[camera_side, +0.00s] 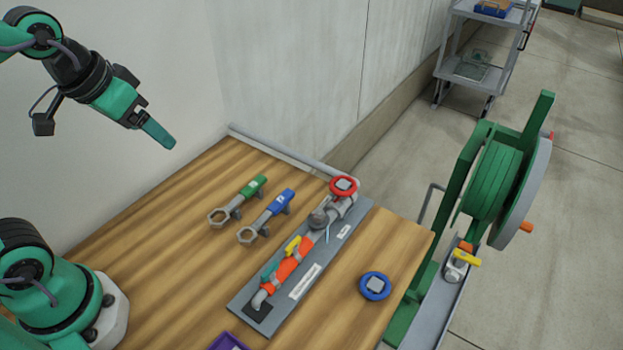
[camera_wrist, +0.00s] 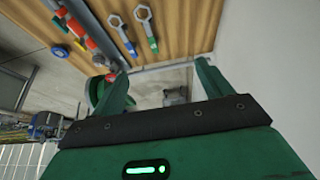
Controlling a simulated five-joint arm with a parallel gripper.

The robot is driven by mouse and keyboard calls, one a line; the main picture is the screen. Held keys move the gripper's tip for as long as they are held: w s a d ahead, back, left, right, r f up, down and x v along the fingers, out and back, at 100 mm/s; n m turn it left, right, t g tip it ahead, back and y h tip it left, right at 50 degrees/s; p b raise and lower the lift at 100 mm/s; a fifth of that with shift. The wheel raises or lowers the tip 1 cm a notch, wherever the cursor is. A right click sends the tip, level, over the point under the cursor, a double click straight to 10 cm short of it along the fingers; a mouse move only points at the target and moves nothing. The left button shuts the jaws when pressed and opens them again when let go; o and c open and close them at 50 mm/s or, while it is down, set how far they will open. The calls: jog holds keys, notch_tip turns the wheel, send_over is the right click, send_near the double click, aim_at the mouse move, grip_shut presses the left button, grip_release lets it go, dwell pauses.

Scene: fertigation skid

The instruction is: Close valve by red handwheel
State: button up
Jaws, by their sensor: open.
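The red handwheel (camera_side: 343,186) sits on the far end of a grey pipe assembly, on a flat grey plate (camera_side: 247,290) on the wooden table. In the wrist view the red handwheel (camera_wrist: 99,59) shows small, just above one green finger. My gripper (camera_side: 158,134) is raised at the upper left, well to the left of the handwheel and apart from everything. In the wrist view my gripper (camera_wrist: 163,82) has its two green fingers spread with nothing between them.
A green-handled wrench (camera_side: 238,202) and a blue-handled wrench (camera_side: 266,216) lie left of the pipe. A blue handwheel (camera_side: 375,285) lies right of the plate. A green hose reel (camera_side: 497,180) stands beyond the table's right edge.

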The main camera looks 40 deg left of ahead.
jog(key=w+d+r+g, duration=0.15)
jog(key=w+d, duration=0.25)
jog(key=w, duration=0.4)
jog(key=g, duration=0.4)
send_over(342, 185)
jog(key=f, duration=1.2)
jog(key=shift+a, duration=0.25)
jog(key=shift+d+f, duration=0.3)
jog(key=shift+f, duration=0.15)
jog(key=shift+f, duration=3.75)
jog(key=c, duration=1)
jog(key=shift+c, duration=0.2)
